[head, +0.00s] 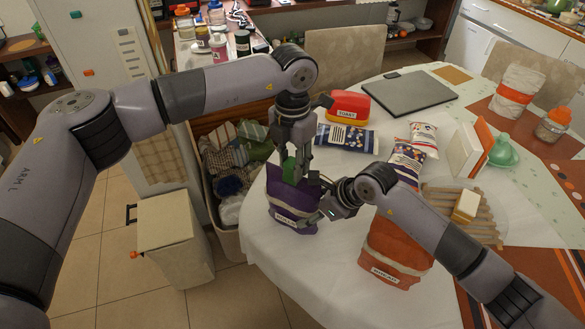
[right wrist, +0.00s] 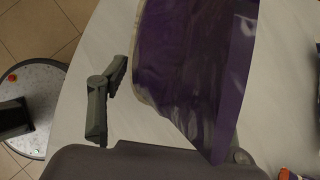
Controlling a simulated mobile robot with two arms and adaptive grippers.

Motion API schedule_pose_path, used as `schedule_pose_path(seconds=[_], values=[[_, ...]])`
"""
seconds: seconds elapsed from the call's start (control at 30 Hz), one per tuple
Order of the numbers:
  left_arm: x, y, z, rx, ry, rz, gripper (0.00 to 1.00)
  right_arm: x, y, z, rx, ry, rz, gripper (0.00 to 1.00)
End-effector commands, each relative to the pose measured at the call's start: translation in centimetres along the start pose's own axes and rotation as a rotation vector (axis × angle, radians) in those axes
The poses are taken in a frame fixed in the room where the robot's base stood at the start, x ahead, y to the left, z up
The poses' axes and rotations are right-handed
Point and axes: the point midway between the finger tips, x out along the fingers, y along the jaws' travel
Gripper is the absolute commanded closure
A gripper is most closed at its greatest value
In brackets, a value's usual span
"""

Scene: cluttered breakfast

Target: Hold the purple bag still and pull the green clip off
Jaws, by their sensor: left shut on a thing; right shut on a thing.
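The purple bag (head: 290,203) stands upright near the left edge of the table, with a white label low on its front. The green clip (head: 290,168) is at its top edge, partly covered by my left gripper (head: 293,158), which comes down from above and is shut on it. My right gripper (head: 322,204) reaches in from the right and is shut on the right side of the purple bag. In the right wrist view the bag (right wrist: 190,70) fills the middle, with one finger of the right gripper beside it on the left; the other finger is mostly hidden.
An orange bag (head: 392,255) stands under my right forearm. A dark blue packet (head: 345,138), a red and yellow box (head: 348,107) and a grey laptop (head: 408,93) lie behind. A crate of cloths (head: 228,236) stands left of the table. The front tablecloth (head: 310,270) is clear.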

Motion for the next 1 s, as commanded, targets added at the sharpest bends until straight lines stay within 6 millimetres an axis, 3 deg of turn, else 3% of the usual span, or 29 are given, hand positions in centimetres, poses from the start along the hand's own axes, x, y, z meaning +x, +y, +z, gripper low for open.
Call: schedule_pose_path(seconds=[1.0], values=[[-1.2,0.1,0.0,0.002,-0.001,0.002,1.00,0.1,0.0,-0.2,-0.001,0.006,0.001,1.00]])
